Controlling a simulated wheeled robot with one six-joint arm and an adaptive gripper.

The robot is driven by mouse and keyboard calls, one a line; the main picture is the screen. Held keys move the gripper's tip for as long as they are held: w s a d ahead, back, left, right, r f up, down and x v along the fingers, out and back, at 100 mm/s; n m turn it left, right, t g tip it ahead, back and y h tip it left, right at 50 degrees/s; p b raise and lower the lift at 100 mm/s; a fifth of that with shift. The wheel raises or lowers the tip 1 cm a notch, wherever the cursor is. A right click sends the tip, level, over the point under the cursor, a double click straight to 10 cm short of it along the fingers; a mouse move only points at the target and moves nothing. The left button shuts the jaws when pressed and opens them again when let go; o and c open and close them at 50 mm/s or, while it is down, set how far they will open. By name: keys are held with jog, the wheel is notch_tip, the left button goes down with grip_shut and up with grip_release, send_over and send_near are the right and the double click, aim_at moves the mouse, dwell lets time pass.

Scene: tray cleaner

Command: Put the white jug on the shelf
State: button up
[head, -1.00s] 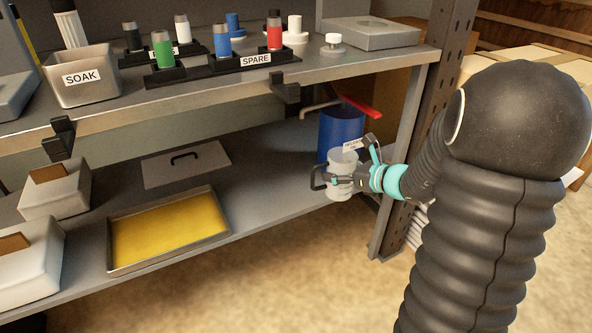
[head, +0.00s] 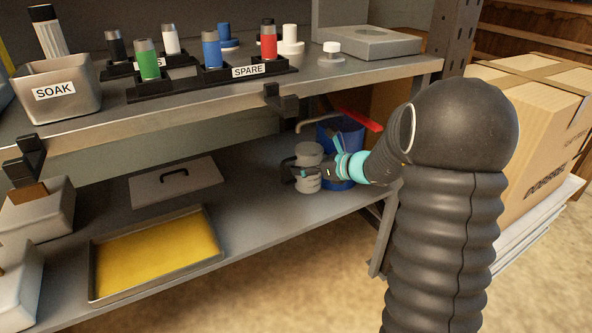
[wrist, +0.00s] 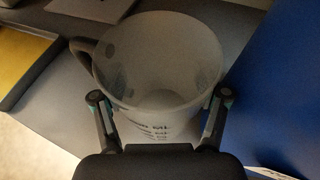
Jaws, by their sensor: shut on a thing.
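The white jug (head: 307,180) is on or just above the lower shelf (head: 255,195), in front of the blue bucket; I cannot tell whether its base touches. It looks upright. My gripper (head: 308,172) is shut on the jug, with a finger on each side of its wall. In the wrist view the jug (wrist: 160,65) is open at the top and looks empty, with dark volume marks on its side and a dark handle at the left. The gripper fingers (wrist: 160,112) press near its rim.
The blue bucket (head: 352,140) with a red handle is right behind the jug. A yellow-filled tray (head: 155,255) and a grey lid (head: 177,181) lie to the left. The upper shelf (head: 200,107) holds the SOAK bin (head: 58,90) and SPARE rack (head: 215,75).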

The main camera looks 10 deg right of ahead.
jog(key=shift+w+a, duration=0.9)
jog(key=shift+w, duration=0.25)
jog(key=f, duration=0.2)
jog(key=shift+w+a+f+b, duration=0.3)
jog(key=shift+w+f+b, duration=0.05)
jog(key=shift+f, duration=0.4)
jog(key=shift+f, duration=0.25)
jog(key=o, duration=0.9)
jog(key=shift+r, duration=0.1)
jog(key=shift+r, duration=0.1)
